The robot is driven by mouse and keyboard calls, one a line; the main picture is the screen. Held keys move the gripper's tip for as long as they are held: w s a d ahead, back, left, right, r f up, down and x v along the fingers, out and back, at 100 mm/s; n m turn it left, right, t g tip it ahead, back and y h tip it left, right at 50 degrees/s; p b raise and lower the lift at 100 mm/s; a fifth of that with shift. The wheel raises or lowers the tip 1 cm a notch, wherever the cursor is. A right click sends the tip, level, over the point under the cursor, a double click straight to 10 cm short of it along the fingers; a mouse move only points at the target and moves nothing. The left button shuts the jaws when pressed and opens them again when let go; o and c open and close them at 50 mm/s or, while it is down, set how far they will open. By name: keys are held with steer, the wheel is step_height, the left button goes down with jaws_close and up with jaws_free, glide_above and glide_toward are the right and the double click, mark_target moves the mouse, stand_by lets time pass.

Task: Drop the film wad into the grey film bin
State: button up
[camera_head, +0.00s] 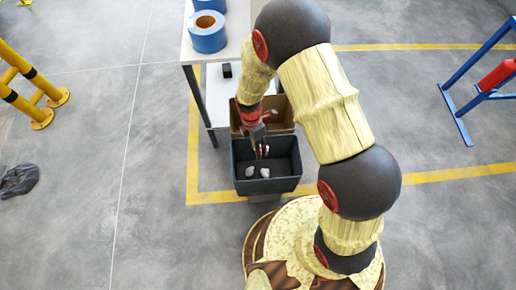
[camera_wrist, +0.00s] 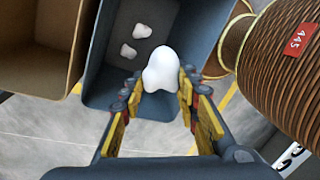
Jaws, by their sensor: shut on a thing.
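The white film wad (camera_wrist: 161,68) is between the fingertips of my gripper (camera_wrist: 160,86) in the wrist view. The fingers are closed against its two sides. In the head view my gripper (camera_head: 262,152) points down over the grey film bin (camera_head: 285,185), and I cannot make out the held wad there. The wrist view shows the grey bin (camera_wrist: 100,93) beneath and beyond the wad. Two smaller white wads (camera_wrist: 142,31) lie inside the bin, and they also show in the head view (camera_head: 265,172).
A brown box (camera_wrist: 40,40) stands right beside the grey bin, and shows behind it in the head view (camera_head: 284,122). A table (camera_head: 235,48) with blue rolls (camera_head: 208,34) stands behind. Yellow posts (camera_head: 30,75) and a dark bag (camera_head: 18,181) are left. Floor on the left is mostly clear.

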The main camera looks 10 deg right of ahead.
steer(key=b+x, duration=0.2)
steer(key=w+b+x, duration=0.1)
steer(key=b+x, duration=0.1)
steer(key=x, duration=0.1)
steer(key=shift+a+f, duration=0.15)
steer(key=shift+f, duration=0.3)
steer(key=o, duration=1)
steer(key=shift+o, duration=0.2)
steer(key=shift+r, duration=0.1)
steer(key=v, duration=1.2)
